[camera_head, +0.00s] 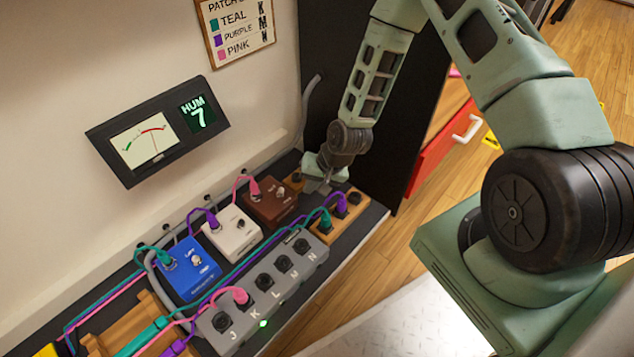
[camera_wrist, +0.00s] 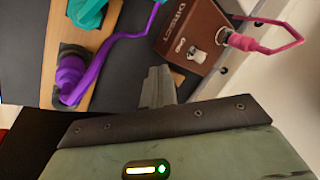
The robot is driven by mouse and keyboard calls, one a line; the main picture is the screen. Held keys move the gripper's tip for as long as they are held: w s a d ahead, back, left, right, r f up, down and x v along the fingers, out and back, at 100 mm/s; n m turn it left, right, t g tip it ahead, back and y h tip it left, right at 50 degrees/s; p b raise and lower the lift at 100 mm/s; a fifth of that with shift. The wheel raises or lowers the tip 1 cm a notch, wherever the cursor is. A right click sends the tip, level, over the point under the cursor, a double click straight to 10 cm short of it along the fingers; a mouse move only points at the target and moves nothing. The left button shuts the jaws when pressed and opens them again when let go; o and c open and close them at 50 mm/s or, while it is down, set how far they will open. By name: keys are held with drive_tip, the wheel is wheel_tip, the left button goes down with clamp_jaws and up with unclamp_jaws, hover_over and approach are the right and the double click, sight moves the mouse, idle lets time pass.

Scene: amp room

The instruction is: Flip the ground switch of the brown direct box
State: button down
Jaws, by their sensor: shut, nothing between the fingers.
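The brown direct box (camera_head: 268,207) stands at the right end of a row of boxes on the dark shelf. It also shows at the top of the wrist view (camera_wrist: 180,28), with "DIRECT" lettering. A small pale toggle switch (camera_wrist: 195,54) sits on its top face beside a short label. A pink plug (camera_wrist: 243,41) with a pink cable is in the box. My gripper (camera_head: 322,187) is shut and empty, to the right of the brown box and apart from it. In the wrist view its fingertips (camera_wrist: 158,86) point toward the gap between the box and a wooden block.
A white box (camera_head: 232,240) and a blue box (camera_head: 183,270) stand left of the brown one. A grey jack strip (camera_head: 265,295) lies in front. A wooden block (camera_head: 350,217) holds teal and purple plugs. A wall meter (camera_head: 158,133) reads "HUM 7". Cables cross the shelf.

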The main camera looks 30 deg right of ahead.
sight(286, 196)
drive_tip(key=b+x, duration=0.1)
drive_tip(key=x, duration=0.1)
drive_tip(key=shift+f, duration=0.35)
drive_tip(key=shift+w+a+r+b, duration=0.15)
drive_tip(key=shift+w+a+b, duration=0.4)
drive_tip(key=shift+w+a, duration=0.35)
drive_tip(key=shift+w+a+r+b, duration=0.15)
drive_tip(key=shift+w+a, duration=0.05)
drive_tip(key=shift+a, duration=0.15)
drive_tip(key=shift+w+a+r+b, duration=0.1)
drive_tip(key=shift+w+a+b, duration=0.1)
drive_tip(key=shift+a, duration=0.2)
drive_tip(key=shift+r+p, duration=0.2)
drive_tip(key=shift+p, duration=0.2)
drive_tip(key=shift+a+g, duration=0.1)
drive_tip(key=shift+g, duration=0.2)
drive_tip(key=shift+w+p, duration=0.15)
drive_tip(key=shift+p, duration=0.3)
